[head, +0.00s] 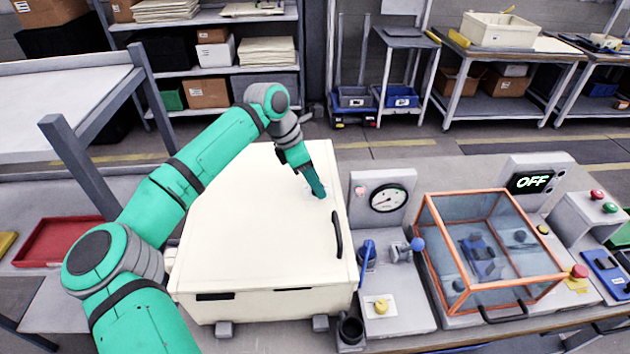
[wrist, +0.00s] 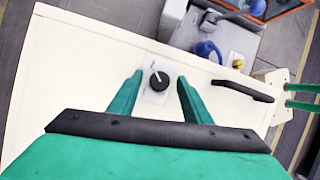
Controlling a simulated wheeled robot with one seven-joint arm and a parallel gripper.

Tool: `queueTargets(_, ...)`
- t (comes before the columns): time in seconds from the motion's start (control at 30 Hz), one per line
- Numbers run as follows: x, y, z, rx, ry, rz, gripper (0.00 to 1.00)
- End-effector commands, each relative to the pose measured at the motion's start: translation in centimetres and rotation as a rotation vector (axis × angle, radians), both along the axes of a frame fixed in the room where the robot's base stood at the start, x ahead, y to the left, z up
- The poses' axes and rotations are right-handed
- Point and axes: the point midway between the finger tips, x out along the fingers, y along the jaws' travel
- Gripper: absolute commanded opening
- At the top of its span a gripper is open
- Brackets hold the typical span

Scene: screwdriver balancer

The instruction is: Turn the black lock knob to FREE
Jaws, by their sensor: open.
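The black lock knob (wrist: 159,81) sits on a small pale plate (wrist: 152,97) on the flat top of the cream cabinet (head: 255,215). A white pointer mark on the knob points up and slightly left in the wrist view. The plate's lettering is too small to read. My gripper (wrist: 160,78) is open, with one green finger on each side of the knob and a visible gap on both sides. In the head view my gripper (head: 320,193) reaches down to the cabinet top and hides the knob. I cannot tell its exact height above the cabinet.
A black bar handle (head: 338,235) lies along the cabinet's right edge. Right of it stand a dial gauge (head: 388,198), a blue lever (head: 367,255) and an orange-framed clear box (head: 490,250). A display (head: 533,182) reads OFF. The rest of the cabinet top is bare.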

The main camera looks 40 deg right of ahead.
Motion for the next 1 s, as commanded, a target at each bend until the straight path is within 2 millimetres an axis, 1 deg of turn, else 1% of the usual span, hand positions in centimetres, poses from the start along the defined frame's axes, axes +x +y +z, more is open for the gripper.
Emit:
queueTargets(0.17,0.5,0.8,2.1,0.001,-0.004,0.002,0.44)
queueTargets(0.4,1.3,2.3,6.3,0.001,-0.004,0.002,0.44)
queueTargets(0.6,1.8,3.3,8.8,0.000,-0.003,0.002,0.44)
queueTargets(0.77,1.9,3.6,9.7,0.000,-0.001,0.000,0.44)
queueTargets(1.0,1.9,3.6,9.8,0.000,-0.001,0.000,0.44)
